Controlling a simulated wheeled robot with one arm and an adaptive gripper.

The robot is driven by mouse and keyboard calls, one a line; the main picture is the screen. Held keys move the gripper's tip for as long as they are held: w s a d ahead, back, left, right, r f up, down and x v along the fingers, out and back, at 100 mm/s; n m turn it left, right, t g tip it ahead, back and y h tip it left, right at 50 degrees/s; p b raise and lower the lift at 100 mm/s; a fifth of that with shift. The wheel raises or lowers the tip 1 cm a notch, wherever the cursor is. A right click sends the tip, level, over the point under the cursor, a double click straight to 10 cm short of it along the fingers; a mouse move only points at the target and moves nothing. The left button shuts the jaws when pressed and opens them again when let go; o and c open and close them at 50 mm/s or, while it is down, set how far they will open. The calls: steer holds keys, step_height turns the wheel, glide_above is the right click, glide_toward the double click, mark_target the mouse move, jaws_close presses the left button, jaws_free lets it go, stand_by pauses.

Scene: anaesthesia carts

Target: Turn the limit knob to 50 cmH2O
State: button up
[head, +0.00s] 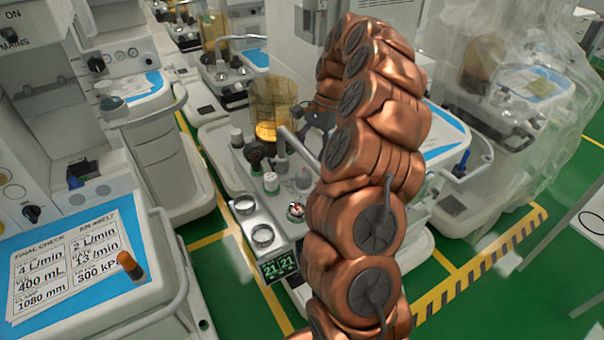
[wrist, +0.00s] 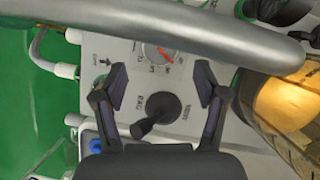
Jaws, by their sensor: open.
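In the wrist view, a round dial with a red and white face and numbers around it (wrist: 158,52) is partly hidden by a grey tube; I take it for the limit knob, but its setting is not readable. A black lever knob marked BAG (wrist: 160,108) sits below it, between my finger pads in the picture. My gripper (wrist: 160,84) is open and empty, its fingers on either side of the lever; contact cannot be told. In the head view, a small red-marked dial (head: 296,211) shows on the cart's panel, left of my copper arm. My gripper is mostly hidden there.
A thick grey tube (wrist: 170,32) crosses over the panel. An amber canister (wrist: 292,105) stands close on the right. The cart (head: 225,165) also carries a green-and-white knob (head: 271,182), two ringed ports and a green display (head: 279,268). Other carts stand around it.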

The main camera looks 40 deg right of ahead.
mark_target(304, 172)
steer(key=shift+p+x, duration=0.75)
steer(key=shift+x, duration=2.65)
steer(key=c, duration=1.1)
steer(key=shift+f+m+t+b, duration=0.15)
steer(key=shift+m+t+b, duration=0.35)
steer(key=shift+m, duration=0.6)
steer(key=shift+c, duration=0.2)
steer(key=shift+m+t, duration=0.4)
steer(key=shift+m, duration=0.9)
steer(key=o, duration=1.1)
steer(key=shift+o, duration=0.2)
steer(key=shift+d+r, duration=0.1)
steer(key=shift+r, duration=0.1)
